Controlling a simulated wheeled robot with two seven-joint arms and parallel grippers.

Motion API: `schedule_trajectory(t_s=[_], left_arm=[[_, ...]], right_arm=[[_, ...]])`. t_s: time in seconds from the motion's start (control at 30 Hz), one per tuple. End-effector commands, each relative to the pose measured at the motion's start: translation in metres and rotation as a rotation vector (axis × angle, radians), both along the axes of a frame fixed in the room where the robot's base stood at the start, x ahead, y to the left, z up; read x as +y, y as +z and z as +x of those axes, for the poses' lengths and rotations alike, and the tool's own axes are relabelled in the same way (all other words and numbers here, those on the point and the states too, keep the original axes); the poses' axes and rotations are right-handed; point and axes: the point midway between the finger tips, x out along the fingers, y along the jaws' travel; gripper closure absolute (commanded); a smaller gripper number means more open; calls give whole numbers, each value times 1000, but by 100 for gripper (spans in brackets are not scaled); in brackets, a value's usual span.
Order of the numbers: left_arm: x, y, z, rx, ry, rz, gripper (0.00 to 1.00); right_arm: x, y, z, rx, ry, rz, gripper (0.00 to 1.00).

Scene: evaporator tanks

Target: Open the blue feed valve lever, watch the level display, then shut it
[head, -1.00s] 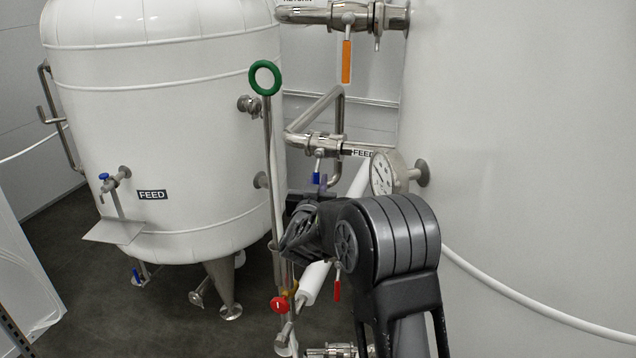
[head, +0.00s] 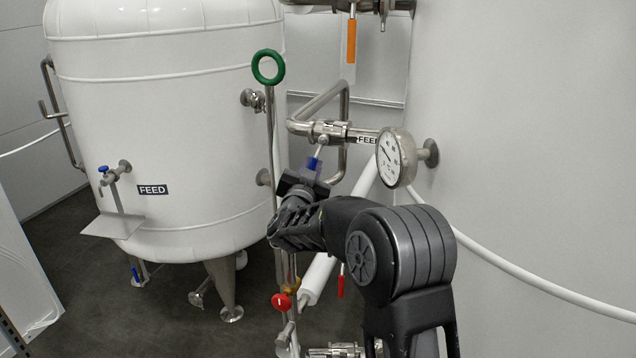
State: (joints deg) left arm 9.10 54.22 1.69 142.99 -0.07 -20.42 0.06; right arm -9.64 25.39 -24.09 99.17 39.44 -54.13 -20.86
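No digital level display is recognisable. My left gripper is not in view.
An orange lever (head: 351,42) hangs from the pipe above. A green ring handle (head: 268,67) stands left of the valve. A red knob (head: 281,301) and a red lever (head: 341,284) are below.

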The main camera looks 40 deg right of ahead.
Motion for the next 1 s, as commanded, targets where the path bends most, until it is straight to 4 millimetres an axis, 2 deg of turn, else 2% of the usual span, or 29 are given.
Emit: schedule_trajectory(t_s=[0.03, 0.1, 0.4, 0.63, 1.0], left_arm=[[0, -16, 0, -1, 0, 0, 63], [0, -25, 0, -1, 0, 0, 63], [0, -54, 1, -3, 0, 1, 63], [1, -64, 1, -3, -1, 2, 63], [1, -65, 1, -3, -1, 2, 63]], right_arm=[[3, -6, 3, -36, 2, 22, 100], [5, -3, 7, -86, 1, 57, 100], [14, 11, 20, -274, 2, 189, 100], [17, 20, 25, -358, 2, 248, 100], [18, 24, 26, -382, 2, 265, 100]])
